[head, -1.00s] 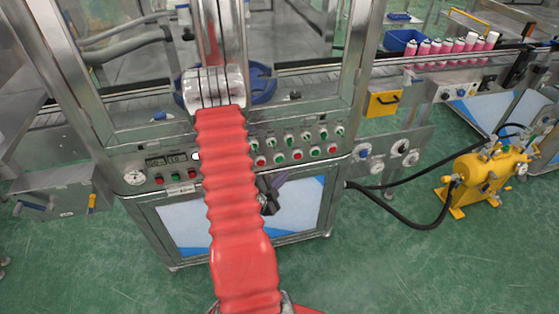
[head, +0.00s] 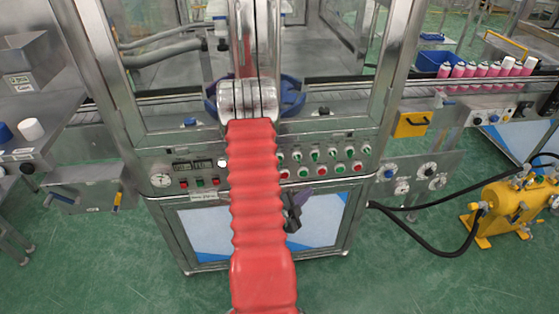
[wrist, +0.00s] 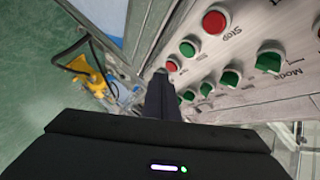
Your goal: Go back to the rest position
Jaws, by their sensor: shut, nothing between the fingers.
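My gripper (head: 293,212) shows as a small dark shape just right of my red-sleeved arm, in front of the machine's lower cabinet. In the wrist view the dark fingers (wrist: 160,88) are closed together and empty. The control panel (wrist: 240,50), with red and green knobs, fills the upper right of the wrist view, close to the fingers. I cannot tell whether the fingertips touch it. My arm hides part of the same panel (head: 325,162) in the head view.
The glass-fronted machine's cabinet (head: 190,235) stands straight ahead. Pink cans (head: 485,71) line the conveyor at the right. A yellow pump (head: 507,207) with black hoses (head: 425,247) stands on the floor at right. A metal bench (head: 38,110) is at left. The green floor in front is clear.

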